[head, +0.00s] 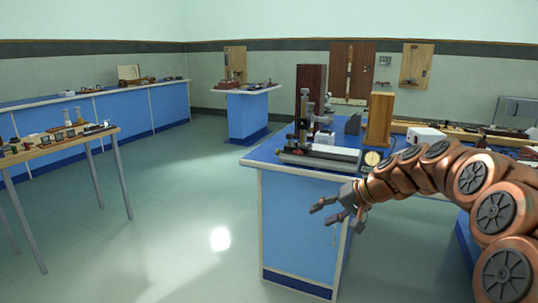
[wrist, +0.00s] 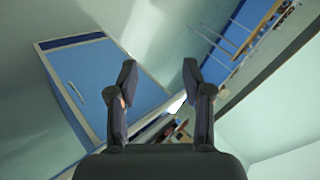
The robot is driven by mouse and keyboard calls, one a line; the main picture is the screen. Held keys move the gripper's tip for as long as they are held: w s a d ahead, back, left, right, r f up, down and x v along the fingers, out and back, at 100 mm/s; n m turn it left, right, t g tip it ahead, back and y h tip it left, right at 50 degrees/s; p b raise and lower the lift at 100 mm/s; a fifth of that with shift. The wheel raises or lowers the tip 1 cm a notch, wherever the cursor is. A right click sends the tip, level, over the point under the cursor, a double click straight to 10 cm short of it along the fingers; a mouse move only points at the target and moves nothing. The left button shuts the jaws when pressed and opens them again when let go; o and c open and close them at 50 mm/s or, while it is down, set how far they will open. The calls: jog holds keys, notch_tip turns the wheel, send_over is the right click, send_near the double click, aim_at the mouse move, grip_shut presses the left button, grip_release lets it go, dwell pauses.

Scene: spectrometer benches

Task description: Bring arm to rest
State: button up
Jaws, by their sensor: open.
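My arm comes in from the right side of the head view, stretched out to the left with my gripper (head: 337,207) at its end. My gripper is open and empty. It hangs in the air in front of the near blue bench, beside the bench's upper right part in the picture. In the wrist view both fingers of my gripper (wrist: 158,82) stand apart with nothing between them. The blue bench (wrist: 100,85) shows tilted at the left of the wrist view.
The near blue bench (head: 300,225) carries a grey rail instrument (head: 318,156), a round dial (head: 372,158) and a wooden box (head: 380,118). A thin-legged table (head: 120,172) with small items stands left. A small blue bench (head: 248,115) stands behind. Open floor (head: 190,225) lies between them.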

jog(key=s+a+f+n+g+h, duration=0.1)
jog(key=s+a+f+g+h, duration=0.15)
jog(key=s, duration=0.85)
jog(key=s+a+f+n+g+h, duration=0.1)
jog(key=s+a+f+g, duration=0.15)
jog(key=s, duration=0.85)
jog(key=s+d+f+g+h, duration=0.15)
jog(key=s+d+f, duration=0.25)
jog(key=s, duration=0.7)
jog(key=s+d+f+g+h, duration=0.1)
jog(key=s+d+f+h, duration=0.3)
jog(key=s, duration=0.7)
notch_tip(320, 180, up, 25)
jog(key=y+p, duration=0.1)
jog(key=p, duration=2.2)
jog(key=shift+s+d+r+t, duration=0.15)
jog(key=shift+s+r+t, duration=0.05)
jog(key=shift+s+t, duration=0.2)
jog(key=shift+c, duration=0.6)
jog(key=shift+d, duration=0.1)
jog(key=shift+c, duration=0.2)
